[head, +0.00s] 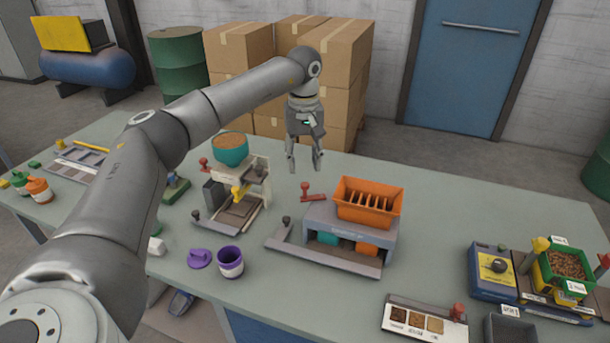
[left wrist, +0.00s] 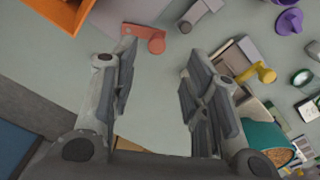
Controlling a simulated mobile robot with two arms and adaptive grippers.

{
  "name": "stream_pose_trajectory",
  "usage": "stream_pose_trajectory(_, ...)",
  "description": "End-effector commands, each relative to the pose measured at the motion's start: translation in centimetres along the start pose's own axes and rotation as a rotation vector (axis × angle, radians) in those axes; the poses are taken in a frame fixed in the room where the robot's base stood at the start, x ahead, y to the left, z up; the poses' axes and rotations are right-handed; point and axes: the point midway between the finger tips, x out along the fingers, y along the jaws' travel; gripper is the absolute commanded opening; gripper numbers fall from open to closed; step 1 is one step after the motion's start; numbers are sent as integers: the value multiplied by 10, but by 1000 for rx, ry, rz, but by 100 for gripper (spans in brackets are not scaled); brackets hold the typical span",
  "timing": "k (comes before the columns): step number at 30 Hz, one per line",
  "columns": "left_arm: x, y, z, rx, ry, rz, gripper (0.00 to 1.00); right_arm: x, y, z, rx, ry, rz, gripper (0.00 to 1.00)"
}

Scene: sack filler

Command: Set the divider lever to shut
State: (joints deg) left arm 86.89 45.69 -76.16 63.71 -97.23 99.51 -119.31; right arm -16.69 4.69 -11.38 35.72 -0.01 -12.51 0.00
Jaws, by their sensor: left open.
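The divider is an orange slotted hopper (head: 367,203) on a blue-grey stand (head: 318,212). A red lever (head: 313,193) with a raised knob sticks out at its back left corner. My left gripper (head: 305,167) hangs open and empty, fingers down, above and behind this lever, apart from it. In the left wrist view the red lever (left wrist: 150,38) lies just beyond the fingertips of my open gripper (left wrist: 159,62), nearer the left finger. The orange hopper (left wrist: 52,12) is cut off at the upper left there. My right gripper is not in view.
Left of the divider stands a filler with a teal bowl (head: 230,150), red knob and yellow lever (head: 238,191). A purple cup (head: 230,262) stands in front. A dark-knobbed handle (head: 286,221) is at the stand's left. Cardboard boxes (head: 345,65) stand behind the table.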

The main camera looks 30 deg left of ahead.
Motion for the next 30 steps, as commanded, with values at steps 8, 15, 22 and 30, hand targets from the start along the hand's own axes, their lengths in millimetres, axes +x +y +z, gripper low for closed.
stream_pose_trajectory(8,46,0,1,0,-2,0,42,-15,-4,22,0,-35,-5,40)
stream_pose_trajectory(15,62,0,1,0,0,1,42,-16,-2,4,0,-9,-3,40)
stream_pose_trajectory(22,63,1,1,0,0,1,42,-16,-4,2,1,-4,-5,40)
stream_pose_trajectory(30,62,1,1,0,0,2,8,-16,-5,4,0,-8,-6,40)
